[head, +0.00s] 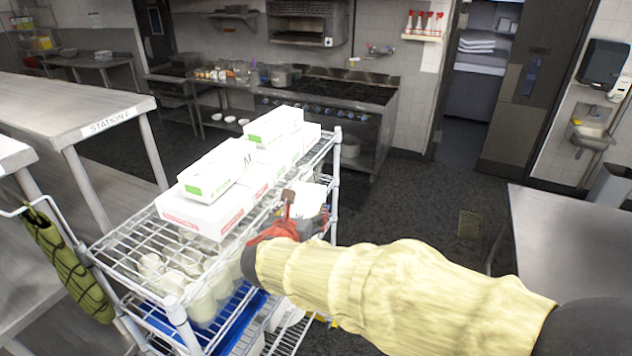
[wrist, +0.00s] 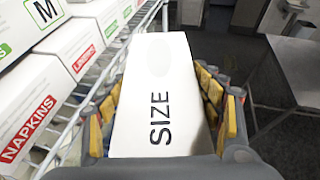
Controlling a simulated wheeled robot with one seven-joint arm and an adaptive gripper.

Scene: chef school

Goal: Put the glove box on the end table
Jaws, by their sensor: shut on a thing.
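My gripper (head: 290,212) is shut on a white glove box (wrist: 160,85) with "SIZE" printed in black. In the wrist view the box lies between the yellow finger pads (wrist: 162,115). In the head view the held box (head: 306,198) shows partly behind my gripper, at the right side of the wire cart. A steel table (head: 580,240) stands at the right and also shows in the wrist view (wrist: 298,72); I cannot tell for sure whether it is the end table. Its visible top is bare.
The wire cart (head: 125,262) bears several white boxes (head: 215,172), some marked "M" and some "NAPKINS", and pale cups below. A steel table labelled Station (head: 70,105) stands at the left. A stove (head: 335,100) is behind. Open dark floor (head: 425,200) lies between cart and right table.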

